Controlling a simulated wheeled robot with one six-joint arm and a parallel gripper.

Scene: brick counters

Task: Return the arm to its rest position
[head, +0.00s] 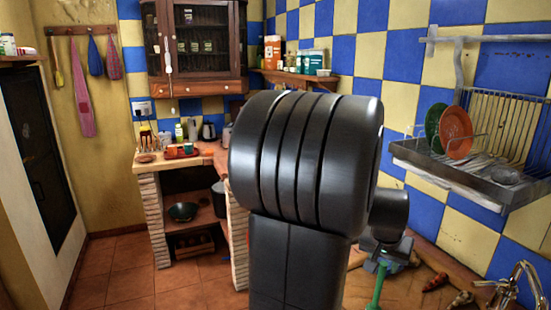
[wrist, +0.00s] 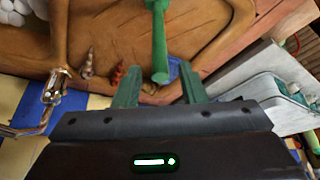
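My arm (head: 305,160) fills the middle of the head view, black and raised, and hides part of the counter behind it. My gripper (wrist: 159,70) shows in the wrist view with its two green fingers apart. A bright green rod with a rounded end (wrist: 160,45) shows between the fingers, with visible gaps on both sides. A green rod also shows below the wrist in the head view (head: 377,287). I see no held object.
A wooden counter (head: 410,287) with small reddish items (head: 434,282) and a tap (head: 515,285) is at lower right. A dish rack (head: 470,170) with plates hangs above it. A brick counter (head: 157,220) stands at the left. Tiled floor (head: 120,275) is open at lower left.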

